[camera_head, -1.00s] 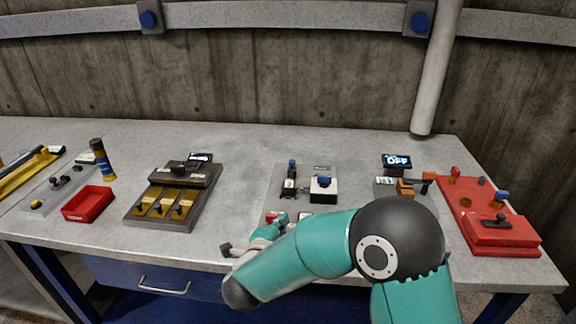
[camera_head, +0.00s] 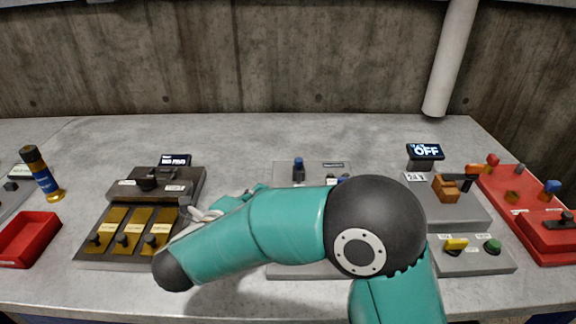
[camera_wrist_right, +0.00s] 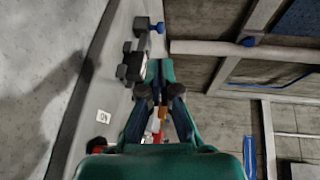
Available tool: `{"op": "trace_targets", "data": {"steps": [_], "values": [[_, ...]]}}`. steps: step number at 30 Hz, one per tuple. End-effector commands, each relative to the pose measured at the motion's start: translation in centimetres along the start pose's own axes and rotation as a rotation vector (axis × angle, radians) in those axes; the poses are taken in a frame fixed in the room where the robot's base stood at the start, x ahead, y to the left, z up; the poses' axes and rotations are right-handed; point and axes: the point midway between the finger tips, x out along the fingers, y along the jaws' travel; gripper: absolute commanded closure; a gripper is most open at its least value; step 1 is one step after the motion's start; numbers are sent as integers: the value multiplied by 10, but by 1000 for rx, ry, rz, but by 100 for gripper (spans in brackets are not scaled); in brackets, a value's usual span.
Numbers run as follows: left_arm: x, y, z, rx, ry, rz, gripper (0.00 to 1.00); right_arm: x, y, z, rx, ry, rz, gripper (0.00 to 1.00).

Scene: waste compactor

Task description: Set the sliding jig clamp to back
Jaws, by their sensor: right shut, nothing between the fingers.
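I cannot read any label that names the sliding jig clamp. A candidate is the orange block (camera_head: 446,188) with a dark lever on a grey base at the right in the head view. Another is the dark unit with three brass slides (camera_head: 125,232) and a knobbed block (camera_head: 150,184) at the left. In the head view my right arm lies across the middle and mostly hides its gripper. The right gripper (camera_wrist_right: 160,80) shows in the right wrist view, shut and empty. Dark fittings (camera_wrist_right: 134,65) stand beyond it. My left gripper is out of view.
A red tray (camera_head: 28,238) and a dark blue-and-gold cylinder (camera_head: 42,174) stand at the left. A grey panel with yellow and green knobs (camera_head: 470,255) and a red fixture (camera_head: 520,205) are at the right. The back of the bench (camera_head: 250,140) is clear.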

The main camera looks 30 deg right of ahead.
Motion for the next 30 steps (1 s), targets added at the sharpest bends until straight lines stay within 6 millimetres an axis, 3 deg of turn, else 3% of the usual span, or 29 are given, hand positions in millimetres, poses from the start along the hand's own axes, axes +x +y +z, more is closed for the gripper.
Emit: {"op": "trace_targets", "data": {"steps": [11,30], "values": [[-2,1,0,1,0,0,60,16,-1,-8,1,19,2,100],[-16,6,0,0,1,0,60,130,-2,-11,1,21,1,100]]}}
